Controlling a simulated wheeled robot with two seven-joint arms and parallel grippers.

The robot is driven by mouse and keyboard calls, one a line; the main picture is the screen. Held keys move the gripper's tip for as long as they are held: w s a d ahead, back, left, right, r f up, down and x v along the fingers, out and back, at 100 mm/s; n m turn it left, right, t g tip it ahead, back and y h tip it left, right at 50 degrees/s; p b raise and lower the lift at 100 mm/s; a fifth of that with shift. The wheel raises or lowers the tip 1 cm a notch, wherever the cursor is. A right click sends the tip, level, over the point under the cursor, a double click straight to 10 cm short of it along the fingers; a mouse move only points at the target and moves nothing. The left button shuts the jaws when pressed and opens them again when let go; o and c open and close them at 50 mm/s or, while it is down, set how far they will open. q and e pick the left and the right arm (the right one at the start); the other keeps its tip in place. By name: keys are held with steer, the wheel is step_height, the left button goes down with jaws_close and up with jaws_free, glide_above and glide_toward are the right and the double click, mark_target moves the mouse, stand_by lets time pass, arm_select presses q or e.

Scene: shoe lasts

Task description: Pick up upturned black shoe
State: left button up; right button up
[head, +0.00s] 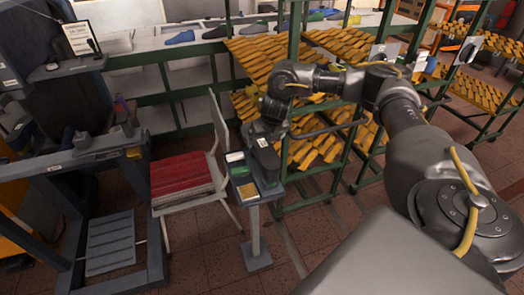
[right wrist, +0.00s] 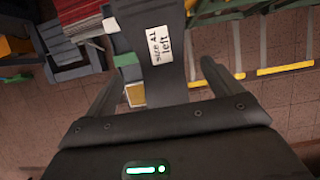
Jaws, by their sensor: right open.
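The black shoe (head: 266,163) stands upturned on a small grey stand (head: 257,192) in the middle of the head view. It also shows in the right wrist view (right wrist: 150,85), with a white label (right wrist: 157,46) reading "size 41 left". My right gripper (head: 263,132) reaches down to the shoe from above. In the right wrist view my right gripper (right wrist: 158,72) is open, with one finger on each side of the shoe. Gaps show beside it, and I cannot tell whether a fingertip touches it. My left gripper is not in view.
Green and yellow boxes (head: 240,172) sit beside the shoe on the stand. A chair with red cloths (head: 180,172) stands to the left. Green-framed racks of yellow lasts (head: 310,150) stand close behind and right. A shelf with shoes (head: 180,38) runs along the back.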

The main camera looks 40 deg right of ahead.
mark_target(263, 145)
steer(key=x, duration=0.2)
steer(key=shift+w+f, duration=0.25)
steer(key=shift+w+d+f, duration=0.1)
steer(key=shift+f, duration=0.15)
steer(key=p+x, duration=0.2)
steer(key=x, duration=0.2)
steer(key=shift+w+d+f, duration=0.2)
steer(key=shift+w, duration=0.05)
steer(key=shift+f, duration=0.25)
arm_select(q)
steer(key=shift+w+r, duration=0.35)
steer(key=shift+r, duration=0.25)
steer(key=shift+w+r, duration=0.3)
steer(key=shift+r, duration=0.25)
arm_select(e)
steer(key=shift+c, duration=0.4)
steer(key=c, duration=1.5)
steer(key=shift+w+r, duration=0.1)
steer(key=shift+c, duration=0.3)
